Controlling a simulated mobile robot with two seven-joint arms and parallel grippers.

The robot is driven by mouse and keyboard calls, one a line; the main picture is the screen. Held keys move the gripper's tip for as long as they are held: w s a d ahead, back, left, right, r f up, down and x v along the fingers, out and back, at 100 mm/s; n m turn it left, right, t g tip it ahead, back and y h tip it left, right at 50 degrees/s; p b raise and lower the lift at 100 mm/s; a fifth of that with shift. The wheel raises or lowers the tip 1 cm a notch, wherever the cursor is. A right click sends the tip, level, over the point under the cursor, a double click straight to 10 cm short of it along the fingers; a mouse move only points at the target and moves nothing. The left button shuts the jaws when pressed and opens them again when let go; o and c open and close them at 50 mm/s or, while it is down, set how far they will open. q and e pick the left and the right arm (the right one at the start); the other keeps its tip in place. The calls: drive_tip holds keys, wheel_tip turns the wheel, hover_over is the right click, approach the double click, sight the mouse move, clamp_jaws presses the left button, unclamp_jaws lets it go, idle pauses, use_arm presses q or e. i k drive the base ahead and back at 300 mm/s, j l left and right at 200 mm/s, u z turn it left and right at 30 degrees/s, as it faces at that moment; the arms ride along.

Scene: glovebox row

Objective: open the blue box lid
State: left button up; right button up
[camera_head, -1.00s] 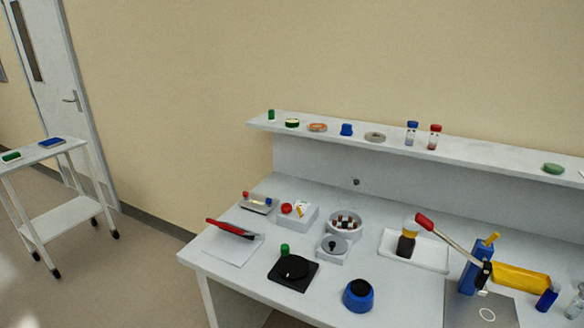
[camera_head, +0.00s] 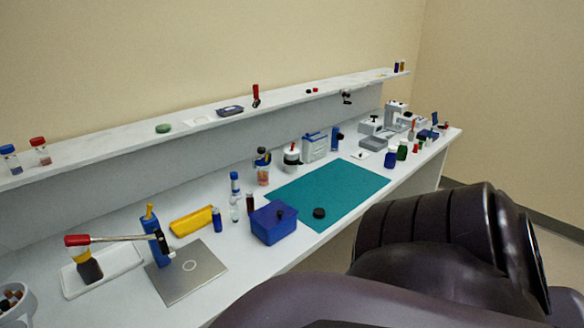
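The blue box (camera_head: 273,228) stands on the white bench, at the left edge of a teal mat (camera_head: 335,192). Its blue lid (camera_head: 270,213) is on and looks closed, with a small dark knob (camera_head: 280,214) on top. Neither of my grippers is in view. Dark parts of my own arm fill the lower right of the head view, apart from the box in the picture.
A round black piece (camera_head: 319,213) lies on the mat, right of the box. Small bottles (camera_head: 235,184) stand behind and left of the box. A yellow case (camera_head: 192,220) and a grey plate (camera_head: 187,272) lie further left. Most of the mat is clear.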

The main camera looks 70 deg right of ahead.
sight(266, 217)
drive_tip(key=z, duration=2.05)
